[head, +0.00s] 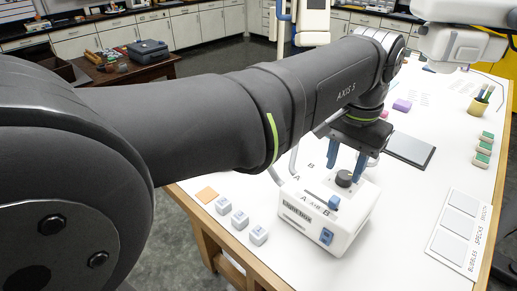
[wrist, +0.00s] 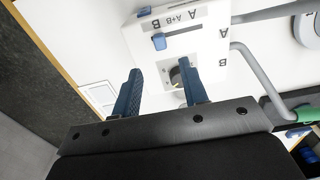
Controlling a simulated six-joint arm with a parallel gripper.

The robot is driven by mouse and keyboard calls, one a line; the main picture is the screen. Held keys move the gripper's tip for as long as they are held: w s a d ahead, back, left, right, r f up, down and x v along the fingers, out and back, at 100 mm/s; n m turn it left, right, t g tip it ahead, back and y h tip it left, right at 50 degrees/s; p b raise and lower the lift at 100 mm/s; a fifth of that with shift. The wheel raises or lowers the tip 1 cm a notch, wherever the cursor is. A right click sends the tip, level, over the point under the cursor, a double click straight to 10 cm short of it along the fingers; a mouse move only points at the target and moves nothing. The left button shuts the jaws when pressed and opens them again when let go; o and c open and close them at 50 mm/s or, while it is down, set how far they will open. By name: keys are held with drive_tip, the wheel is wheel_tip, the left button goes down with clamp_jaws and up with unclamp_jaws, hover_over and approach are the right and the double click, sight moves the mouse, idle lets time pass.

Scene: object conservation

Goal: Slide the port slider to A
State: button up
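The white light box (head: 310,222) stands on the table; it also shows in the wrist view (wrist: 205,45). On its top, the blue port slider (head: 334,203) sits in a slot marked A, A+B and B. In the wrist view the slider (wrist: 159,41) is at the B end, and the slot runs right toward A. My gripper (head: 344,173) is open above the box, over a dark round knob (head: 344,179). In the wrist view its blue fingers are apart (wrist: 161,72), the right one partly covering the knob (wrist: 177,77). The fingers are clear of the slider.
A blue switch (head: 326,236) is on the box's front. Grey tubes (wrist: 258,75) run at the box's side with the other A and B marks. Small pale blocks (head: 240,219) lie left of the box, and a dark flat pad (head: 410,149) lies behind it.

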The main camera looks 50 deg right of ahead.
sight(335, 199)
wheel_tip(335, 199, down, 9)
drive_tip(key=shift+f, duration=0.15)
clamp_jaws()
